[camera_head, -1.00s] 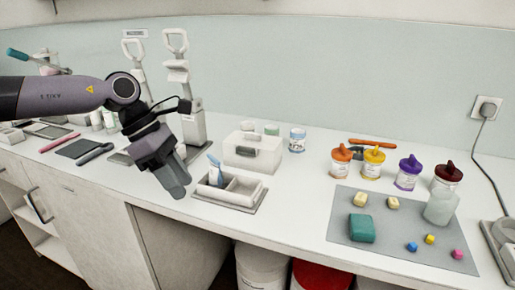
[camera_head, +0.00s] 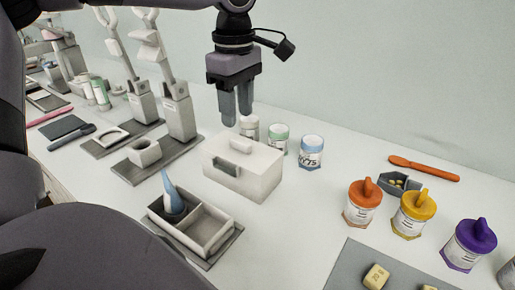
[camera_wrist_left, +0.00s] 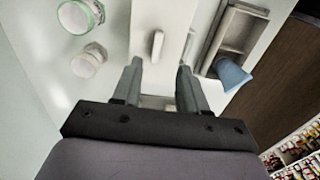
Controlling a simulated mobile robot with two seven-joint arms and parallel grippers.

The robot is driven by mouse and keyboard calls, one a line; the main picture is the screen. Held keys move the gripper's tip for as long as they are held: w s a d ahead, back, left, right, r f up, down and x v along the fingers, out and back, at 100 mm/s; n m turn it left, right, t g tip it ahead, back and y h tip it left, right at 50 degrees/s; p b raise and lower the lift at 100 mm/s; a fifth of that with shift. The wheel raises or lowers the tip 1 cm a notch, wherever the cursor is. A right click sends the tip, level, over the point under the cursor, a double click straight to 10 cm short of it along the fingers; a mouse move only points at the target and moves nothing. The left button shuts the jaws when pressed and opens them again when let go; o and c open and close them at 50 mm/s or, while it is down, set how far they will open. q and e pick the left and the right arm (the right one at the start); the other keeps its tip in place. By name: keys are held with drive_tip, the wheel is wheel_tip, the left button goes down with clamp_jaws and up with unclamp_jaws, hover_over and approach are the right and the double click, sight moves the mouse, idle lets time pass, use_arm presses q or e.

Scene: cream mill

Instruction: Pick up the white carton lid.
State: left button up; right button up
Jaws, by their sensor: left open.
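The white carton (camera_head: 262,187) stands on the counter in the middle of the head view. Its white lid (camera_head: 259,155) is on top, with a small raised handle (camera_head: 241,146). A darker handle is on the carton's front. My left gripper (camera_head: 237,118) points down above the back of the lid, apart from it, open and empty. In the left wrist view the lid handle (camera_wrist_left: 157,45) shows just beyond and between the open fingertips (camera_wrist_left: 160,66). My right gripper is not in view.
A divided tray (camera_head: 206,241) with a blue-tipped piece stands in front of the carton. Several jars (camera_head: 311,153) stand behind it. Two press-like stands (camera_head: 179,115) are at left. Jars with coloured lids (camera_head: 362,205) and a grey mat (camera_head: 350,268) are at right.

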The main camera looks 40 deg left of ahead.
sight(240, 141)
use_arm(q)
drive_tip(key=shift+w+f+p, duration=0.15)
drive_tip(key=shift+f+p, duration=0.05)
drive_tip(key=shift+f, duration=1.6)
drive_tip(key=shift+w+f+p, duration=0.1)
drive_tip(key=shift+f+p, duration=0.1)
drive_tip(key=shift+f, duration=1.55)
clamp_jaws()
